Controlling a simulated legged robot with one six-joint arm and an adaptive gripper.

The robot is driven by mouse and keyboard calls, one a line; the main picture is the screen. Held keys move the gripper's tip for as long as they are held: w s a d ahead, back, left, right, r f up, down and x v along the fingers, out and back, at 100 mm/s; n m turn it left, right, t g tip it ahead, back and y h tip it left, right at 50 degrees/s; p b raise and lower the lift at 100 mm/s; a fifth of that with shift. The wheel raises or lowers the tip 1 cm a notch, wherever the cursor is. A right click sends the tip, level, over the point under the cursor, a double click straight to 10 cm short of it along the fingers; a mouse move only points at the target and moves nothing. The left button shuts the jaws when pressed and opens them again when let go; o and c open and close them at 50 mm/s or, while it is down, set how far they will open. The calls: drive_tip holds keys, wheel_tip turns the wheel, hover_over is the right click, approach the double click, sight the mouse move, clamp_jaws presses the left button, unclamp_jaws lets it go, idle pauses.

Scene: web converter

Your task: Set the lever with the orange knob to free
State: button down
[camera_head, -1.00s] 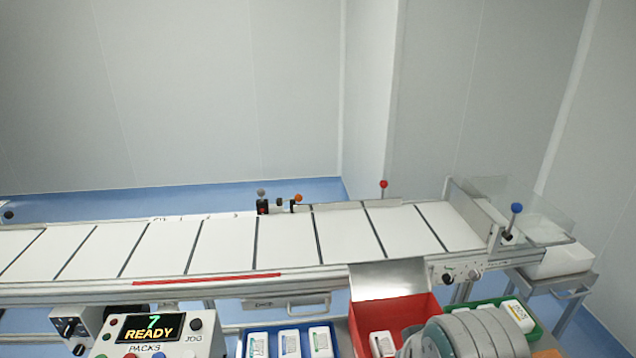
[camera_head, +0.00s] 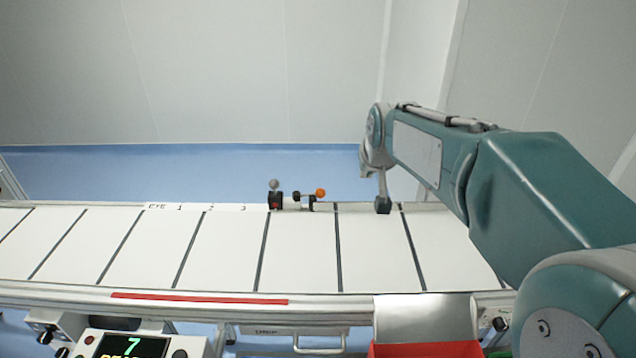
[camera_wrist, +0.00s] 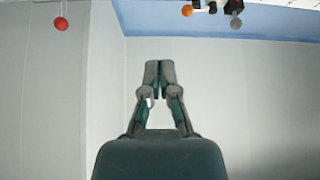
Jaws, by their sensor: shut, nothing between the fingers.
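The orange knob (camera_head: 320,193) is on a short lever at the far edge of the conveyor, just right of a small dark bracket (camera_head: 297,199). The knob also shows at the top of the wrist view (camera_wrist: 187,10). Any marking for the lever's positions is too small to read.
A grey knob (camera_head: 274,184) on a black block stands left of the orange one. A red knob (camera_wrist: 61,23) shows in the wrist view; my arm hides it in the head view. The white conveyor belt (camera_head: 300,250) is empty. A red box (camera_head: 425,350) stands in front.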

drive_tip(key=w+a+f, duration=0.2)
drive_tip(key=w, duration=0.3)
drive_tip(key=w+a+f, duration=0.2)
drive_tip(key=w+f, duration=0.1)
drive_tip(key=w, duration=0.3)
drive_tip(key=n+t, duration=0.1)
hover_over(320, 192)
drive_tip(key=shift+y, duration=0.4)
wheel_tip(320, 192, down, 7)
drive_tip(key=shift+s+d+r, duration=0.1)
drive_tip(key=shift+d+r, duration=0.05)
drive_tip(key=x, duration=1.1)
drive_tip(key=shift+s+d, duration=0.2)
drive_tip(key=shift+s, duration=0.8)
drive_tip(key=shift+s+d, duration=0.15)
drive_tip(key=shift+s, duration=0.85)
drive_tip(key=shift+a, duration=0.1)
